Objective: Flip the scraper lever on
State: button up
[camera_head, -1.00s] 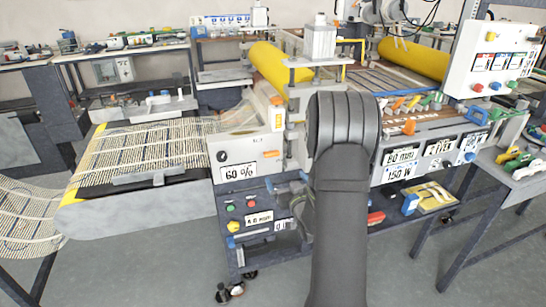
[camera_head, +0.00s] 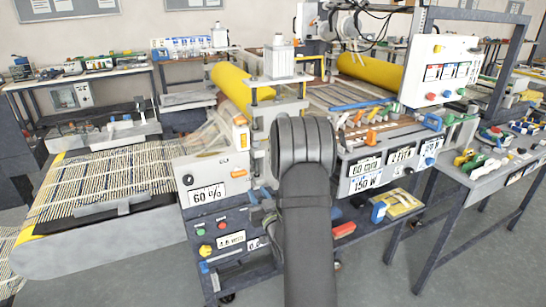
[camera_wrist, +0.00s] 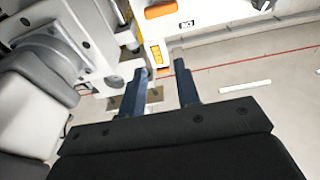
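No lever can be clearly identified as the scraper lever. An orange lever-like part (camera_head: 239,173) sits on the white front panel (camera_head: 190,172) of the laminating machine, right of the "60 %" display. In the wrist view, an orange part (camera_wrist: 163,9) lies on a white panel beyond the fingers, beside a small label too small to read. Several orange and green handles (camera_head: 371,137) stand on the machine's right section. My gripper (camera_wrist: 163,83) is open, its two dark fingers apart with nothing between them. In the head view my arm hides the gripper.
A mesh conveyor (camera_head: 110,182) extends left of the machine. A yellow roll (camera_head: 245,93) lies above it. A white control panel (camera_head: 441,72) stands upright at the right. A bench with small tools (camera_head: 495,165) is at far right. Floor is open in front.

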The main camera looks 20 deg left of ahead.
aim_at(239, 174)
jog(key=w+a, duration=0.1)
jog(key=w+a+t+y, duration=0.1)
jog(key=shift+w+r, duration=0.3)
grip_shut()
jog(key=shift+w+a+r, duration=0.2)
jog(key=shift+w+a, duration=0.05)
jog(key=shift+w, duration=0.2)
jog(key=x, duration=0.3)
jog(key=f+x, duration=0.1)
jog(key=x, duration=0.2)
jog(key=f+x, duration=0.1)
jog(key=x, duration=0.2)
jog(key=shift+w+a, duration=0.3)
jog(key=shift+f, duration=0.7)
